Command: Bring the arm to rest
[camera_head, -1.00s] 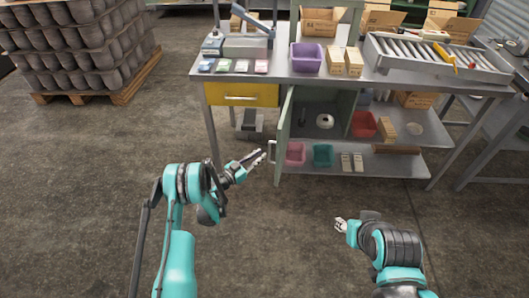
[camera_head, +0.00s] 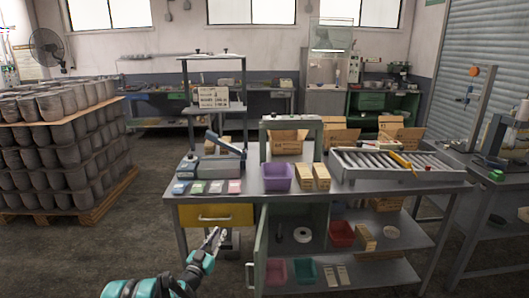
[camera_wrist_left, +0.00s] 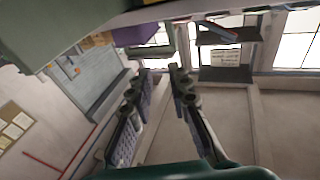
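My left gripper (camera_head: 215,238) is in the lower middle of the head view, in front of the workbench and below the yellow drawer (camera_head: 215,214). In the left wrist view its two fingers (camera_wrist_left: 160,76) stand apart with nothing between them, so it is open and empty. Part of my left arm (camera_head: 145,288) shows at the bottom edge; the rest is out of the picture. My right arm and gripper are in neither view.
The workbench's green cabinet door (camera_head: 259,252) stands open just right of my left gripper. A purple bin (camera_head: 277,177) and a roller tray (camera_head: 395,168) are on top. Stacked pots (camera_head: 60,150) stand on a pallet at left, with clear floor between.

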